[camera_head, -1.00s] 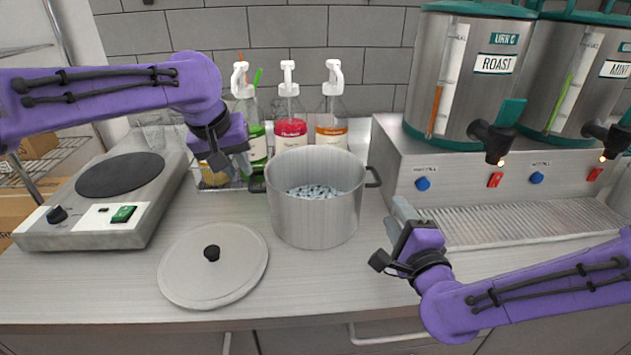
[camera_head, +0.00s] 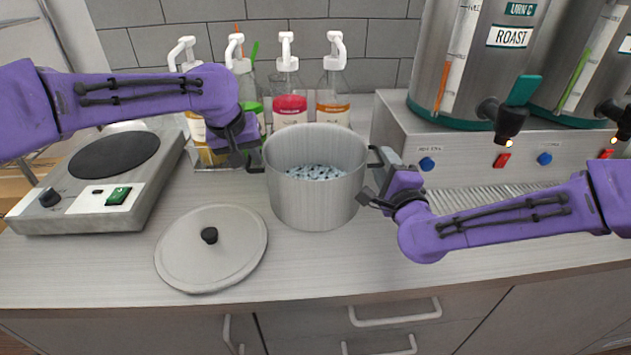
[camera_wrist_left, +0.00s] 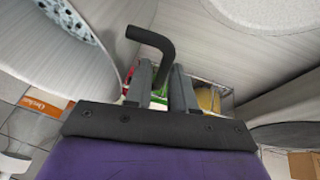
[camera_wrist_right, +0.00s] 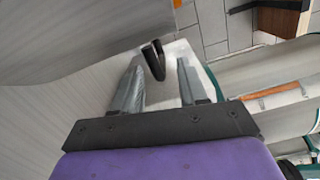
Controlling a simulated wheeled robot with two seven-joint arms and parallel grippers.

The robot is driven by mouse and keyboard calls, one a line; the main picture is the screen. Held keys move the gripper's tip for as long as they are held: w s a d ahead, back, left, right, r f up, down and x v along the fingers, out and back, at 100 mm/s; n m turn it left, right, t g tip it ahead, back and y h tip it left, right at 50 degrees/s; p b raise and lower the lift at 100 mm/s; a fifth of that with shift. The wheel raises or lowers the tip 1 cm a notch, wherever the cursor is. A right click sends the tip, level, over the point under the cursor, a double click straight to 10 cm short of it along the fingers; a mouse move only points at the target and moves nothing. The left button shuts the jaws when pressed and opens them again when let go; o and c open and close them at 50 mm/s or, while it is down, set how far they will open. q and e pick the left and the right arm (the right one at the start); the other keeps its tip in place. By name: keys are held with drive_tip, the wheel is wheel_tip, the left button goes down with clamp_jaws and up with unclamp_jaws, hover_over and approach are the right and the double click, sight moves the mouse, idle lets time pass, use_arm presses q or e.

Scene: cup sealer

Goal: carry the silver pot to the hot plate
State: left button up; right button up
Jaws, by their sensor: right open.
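The silver pot (camera_head: 318,195) stands upright on the counter with blue-white bits inside and a black handle on each side. My left gripper (camera_head: 250,158) is at the pot's left handle; in the left wrist view the bent black handle (camera_wrist_left: 152,38) reaches down between its fingers, but I cannot tell whether they grip it. My right gripper (camera_head: 376,172) is open at the right handle, which shows between its fingertips in the right wrist view (camera_wrist_right: 153,62). The hot plate (camera_head: 113,155) is at the left, its dark round surface bare.
A round lid (camera_head: 212,260) with a black knob lies on the counter in front, left of the pot. Several pump bottles (camera_head: 290,105) stand behind the pot. A large urn (camera_head: 480,70) on a metal base is at the right.

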sight(380, 157)
use_arm(q)
drive_tip(key=shift+x, duration=1)
use_arm(e)
drive_tip(key=shift+w+a+r, duration=0.15)
drive_tip(key=shift+w+a, duration=0.05)
drive_tip(key=shift+w, duration=0.75)
use_arm(q)
drive_tip(key=shift+w+d+f, duration=0.1)
drive_tip(key=shift+w+f, duration=0.15)
drive_tip(key=shift+f, duration=0.3)
use_arm(e)
drive_tip(key=shift+w, duration=0.65)
use_arm(q)
drive_tip(key=shift+s+r, duration=0.15)
drive_tip(key=shift+c, duration=0.7)
use_arm(e)
drive_tip(key=shift+s, duration=0.15)
drive_tip(key=shift+c, duration=0.5)
use_arm(q)
clamp_jaws()
use_arm(e)
drive_tip(key=c, duration=0.5)
clamp_jaws()
